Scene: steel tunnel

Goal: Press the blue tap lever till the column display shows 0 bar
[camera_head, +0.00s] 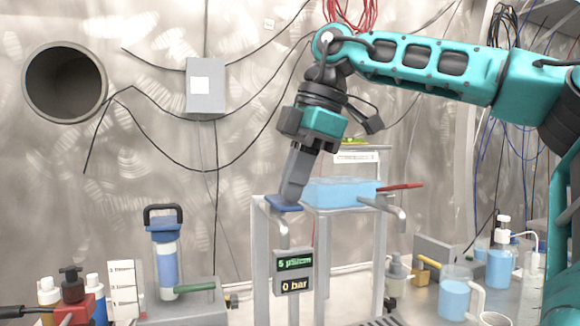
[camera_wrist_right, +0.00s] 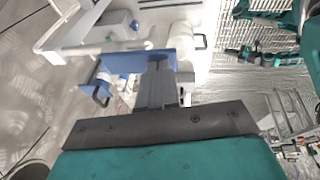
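The blue tap lever (camera_head: 284,202) sits at the front left of the steel stand, above a bent metal spout. My right gripper (camera_head: 292,196) points down with its fingertips at the lever, seemingly touching it from above. In the right wrist view its fingers (camera_wrist_right: 157,84) are together, with the blue lever (camera_wrist_right: 182,42) just beyond the tips. The grip is not around the lever. The column display (camera_head: 293,272) below the spout reads "5 µS/cm" in green and "0 bar" in yellow. My left gripper is not seen.
A red lever (camera_head: 400,187) with its own spout is on the stand's right side, beside a clear blue-filled tank (camera_head: 340,191). A blue-and-white filter housing (camera_head: 165,258) stands left. Bottles and a jug (camera_head: 455,293) of blue liquid stand right.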

